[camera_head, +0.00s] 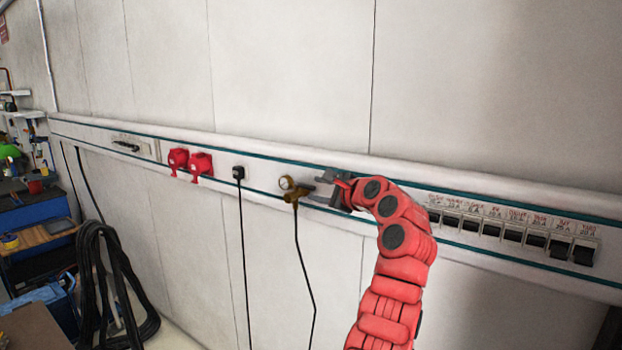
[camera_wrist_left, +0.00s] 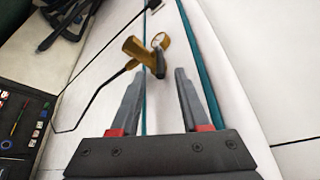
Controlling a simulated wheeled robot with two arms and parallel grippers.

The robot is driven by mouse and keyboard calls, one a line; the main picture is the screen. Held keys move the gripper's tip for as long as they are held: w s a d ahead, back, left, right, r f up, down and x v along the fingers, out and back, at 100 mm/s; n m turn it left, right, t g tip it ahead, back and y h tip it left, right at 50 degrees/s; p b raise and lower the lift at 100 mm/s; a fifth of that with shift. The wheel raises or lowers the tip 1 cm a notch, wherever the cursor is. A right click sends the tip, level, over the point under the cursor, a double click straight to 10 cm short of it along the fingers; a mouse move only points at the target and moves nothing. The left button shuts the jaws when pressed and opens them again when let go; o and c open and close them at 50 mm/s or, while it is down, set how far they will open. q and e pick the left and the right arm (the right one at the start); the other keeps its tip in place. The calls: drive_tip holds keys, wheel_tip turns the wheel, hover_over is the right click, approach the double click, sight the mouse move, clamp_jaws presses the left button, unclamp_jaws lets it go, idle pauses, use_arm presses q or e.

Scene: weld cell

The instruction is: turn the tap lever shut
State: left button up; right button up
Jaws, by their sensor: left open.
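The brass tap (camera_head: 291,194) sits on the wall rail, with a small round gauge (camera_head: 286,182) on it and a dark hose hanging from it. The tap also shows in the left wrist view (camera_wrist_left: 133,47), ahead of the fingertips. A short dark lever (camera_wrist_left: 159,63) shows on it there, in line with the gap between the fingers. My left gripper (camera_head: 318,189) is open and empty, just to the right of the tap. Its two fingers also show in the left wrist view (camera_wrist_left: 158,74), apart and pointing at the tap. I cannot tell whether a finger touches the lever. My right gripper is out of view.
A row of breaker switches (camera_head: 512,233) is to the right. A coiled black hose (camera_head: 103,290) hangs at the lower left.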

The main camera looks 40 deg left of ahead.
sight(314, 189)
use_arm(q)
drive_tip(key=shift+p+x, duration=0.6)
drive_tip(key=shift+x, duration=1.4)
clamp_jaws()
drive_tip(key=shift+f, duration=0.1)
